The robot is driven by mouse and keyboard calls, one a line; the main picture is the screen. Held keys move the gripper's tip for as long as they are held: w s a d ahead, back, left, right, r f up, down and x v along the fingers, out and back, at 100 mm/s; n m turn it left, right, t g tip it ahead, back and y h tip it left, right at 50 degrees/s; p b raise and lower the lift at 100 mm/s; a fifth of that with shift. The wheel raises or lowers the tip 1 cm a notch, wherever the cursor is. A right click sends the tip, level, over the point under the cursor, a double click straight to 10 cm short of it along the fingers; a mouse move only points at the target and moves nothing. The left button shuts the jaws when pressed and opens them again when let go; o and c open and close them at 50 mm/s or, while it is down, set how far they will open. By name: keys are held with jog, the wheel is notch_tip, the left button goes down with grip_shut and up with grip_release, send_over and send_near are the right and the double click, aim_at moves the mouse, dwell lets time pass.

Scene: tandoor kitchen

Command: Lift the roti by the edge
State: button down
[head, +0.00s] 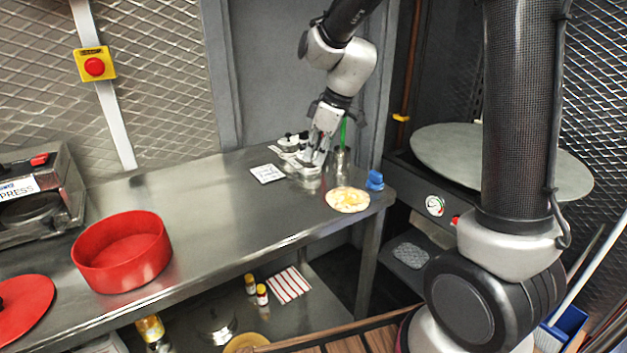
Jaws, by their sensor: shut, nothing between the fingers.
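The roti (348,199) is a round, pale flatbread with yellow-brown patches. It lies flat near the right front corner of the steel counter (215,215). My gripper (312,165) points down over the counter, behind and to the left of the roti. It is shut and holds nothing. It is apart from the roti in the picture. Its fingertips overlap small items on the counter, so I cannot tell whether they touch anything.
A steel cup (341,160) with a green-handled item and a blue object (375,181) stand near the roti. A white card (267,173) lies to the left. A red round container (122,250) sits front left. The counter's middle is clear.

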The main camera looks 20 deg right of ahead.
aim_at(321, 197)
jog(key=x, duration=0.9)
jog(key=shift+f, duration=0.2)
jog(key=shift+d+f, duration=0.2)
jog(key=shift+f, duration=0.1)
jog(key=shift+s+d+r, duration=0.1)
jog(key=shift+s+d, duration=0.4)
jog(key=shift+d, duration=0.2)
jog(key=shift+s+d, duration=0.45)
jog(key=shift+d, duration=0.25)
jog(key=shift+s+d, duration=0.65)
jog(key=shift+d, duration=0.3)
jog(key=shift+w+a, duration=0.1)
